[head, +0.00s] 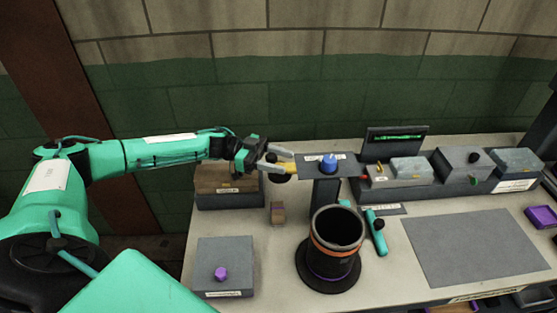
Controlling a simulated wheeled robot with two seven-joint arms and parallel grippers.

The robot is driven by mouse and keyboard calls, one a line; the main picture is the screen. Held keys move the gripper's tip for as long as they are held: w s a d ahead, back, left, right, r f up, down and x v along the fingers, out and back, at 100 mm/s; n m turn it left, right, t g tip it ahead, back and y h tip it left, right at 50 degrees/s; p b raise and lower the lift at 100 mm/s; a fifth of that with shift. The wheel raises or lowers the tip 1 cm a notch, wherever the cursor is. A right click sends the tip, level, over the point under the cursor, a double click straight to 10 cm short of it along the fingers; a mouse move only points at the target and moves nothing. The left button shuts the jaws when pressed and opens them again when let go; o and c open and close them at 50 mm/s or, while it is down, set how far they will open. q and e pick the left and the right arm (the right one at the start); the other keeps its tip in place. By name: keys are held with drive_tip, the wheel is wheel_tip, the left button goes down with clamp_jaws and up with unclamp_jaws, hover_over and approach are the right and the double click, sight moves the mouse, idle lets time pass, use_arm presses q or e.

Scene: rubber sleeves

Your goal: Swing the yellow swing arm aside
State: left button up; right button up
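The yellow swing arm (291,168) shows as a short yellow piece at the left end of a flat dark plate (308,160). A blue knob (328,162) sits on the plate, which is on a dark post above the bench. My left gripper (288,166) reaches in from the left at that yellow end. Its fingers look spread, one above and one below the yellow piece, with no clear contact. Part of the swing arm is hidden by the fingers. My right gripper is not in view.
A dark cylinder with an orange band (335,246) stands in front of the post. A teal-handled tool (376,234) lies to its right. A grey box with a purple knob (222,267) is at front left. A grey mat (475,246) is bare.

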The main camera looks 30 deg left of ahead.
use_arm(q)
drive_tip(key=shift+a+f, duration=0.1)
drive_tip(key=shift+a, duration=0.25)
drive_tip(key=s+a+b, duration=0.2)
drive_tip(key=a+b, duration=0.3)
drive_tip(key=a, duration=0.8)
drive_tip(key=shift+s, duration=0.25)
